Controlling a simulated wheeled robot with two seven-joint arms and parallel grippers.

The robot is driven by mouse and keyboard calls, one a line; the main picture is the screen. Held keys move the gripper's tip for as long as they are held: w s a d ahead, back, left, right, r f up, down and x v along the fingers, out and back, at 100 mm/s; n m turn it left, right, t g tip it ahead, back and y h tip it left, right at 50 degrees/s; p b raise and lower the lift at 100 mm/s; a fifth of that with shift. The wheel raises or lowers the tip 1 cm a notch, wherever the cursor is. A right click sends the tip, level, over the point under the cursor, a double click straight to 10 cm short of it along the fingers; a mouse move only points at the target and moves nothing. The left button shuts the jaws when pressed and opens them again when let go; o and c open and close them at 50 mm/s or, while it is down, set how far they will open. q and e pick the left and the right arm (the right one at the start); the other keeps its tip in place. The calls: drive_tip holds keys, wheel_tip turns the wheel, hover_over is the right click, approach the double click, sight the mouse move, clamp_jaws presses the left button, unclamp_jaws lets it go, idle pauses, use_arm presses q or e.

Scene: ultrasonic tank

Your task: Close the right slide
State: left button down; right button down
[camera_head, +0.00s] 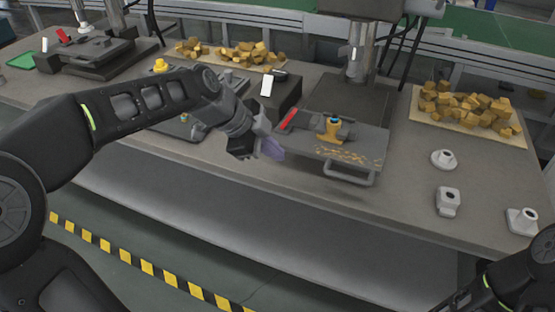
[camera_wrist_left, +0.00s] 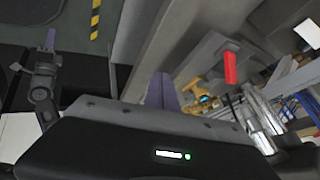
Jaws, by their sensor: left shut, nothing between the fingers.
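The right slide (camera_head: 310,152) is a grey plate with a bar handle (camera_head: 350,178) on its front edge. In the left wrist view the fixture (camera_wrist_left: 195,90) and red lever (camera_wrist_left: 230,67) show beyond my fingers. My left gripper (camera_head: 271,149) is shut and empty, its purple fingertips just left of the slide; contact cannot be told. My right gripper (camera_wrist_left: 49,45) shows at the left wrist view's upper left, its opening unclear.
Grey metal parts (camera_head: 448,201) stand on the table right of the slide. A tray of yellow pieces (camera_head: 465,106) lies at the back right. A dark box with a white label (camera_head: 266,86) stands behind my left gripper. Yellow-black tape (camera_head: 140,262) marks the floor.

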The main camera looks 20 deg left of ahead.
use_arm(q)
drive_tip(key=shift+s+a+r+m, duration=0.2)
drive_tip(key=shift+a+r+m, duration=0.05)
drive_tip(key=shift+r, duration=0.3)
drive_tip(key=shift+s+a+r+m, duration=0.15)
drive_tip(key=shift+a+r+m, duration=0.1)
drive_tip(key=shift+r, duration=0.25)
drive_tip(key=shift+d+f, duration=0.1)
drive_tip(key=w+d+f+p, duration=0.3)
drive_tip(key=w+d+f, duration=0.1)
drive_tip(key=w+f, duration=0.4)
drive_tip(key=shift+w, duration=0.3)
drive_tip(key=shift+w, duration=0.1)
